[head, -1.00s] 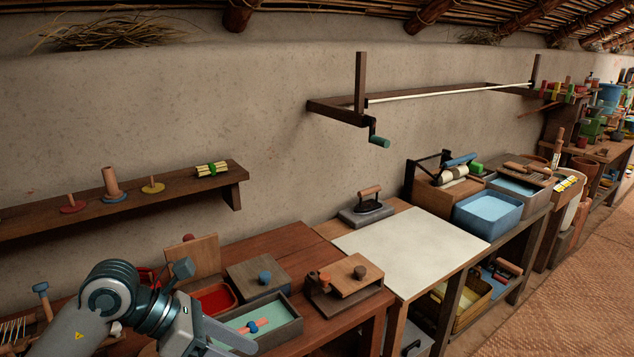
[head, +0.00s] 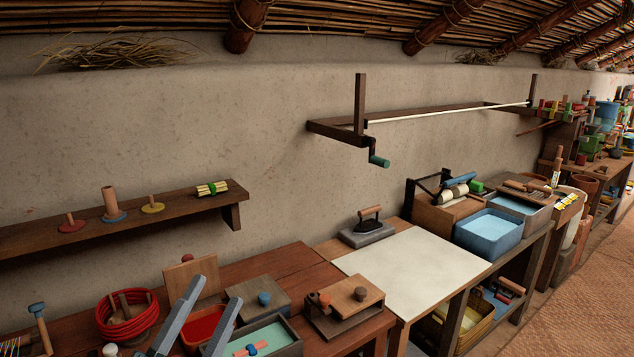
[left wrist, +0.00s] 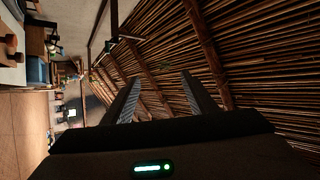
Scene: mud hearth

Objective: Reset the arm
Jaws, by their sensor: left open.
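My left gripper (head: 203,312) shows at the bottom left of the head view, with two grey fingers pointing up and spread apart. It is open and nothing is between the fingers. It is in front of the wooden table, near the red tray (head: 207,324) and the green-lined tray (head: 270,335). In the left wrist view the two fingers (left wrist: 158,95) are also apart and empty, with the thatched roof behind them. My right gripper is in neither view.
A coiled red basket (head: 128,318) stands left of the fingers. A wall shelf (head: 130,215) is above. The pale board (head: 412,265) farther right is bare.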

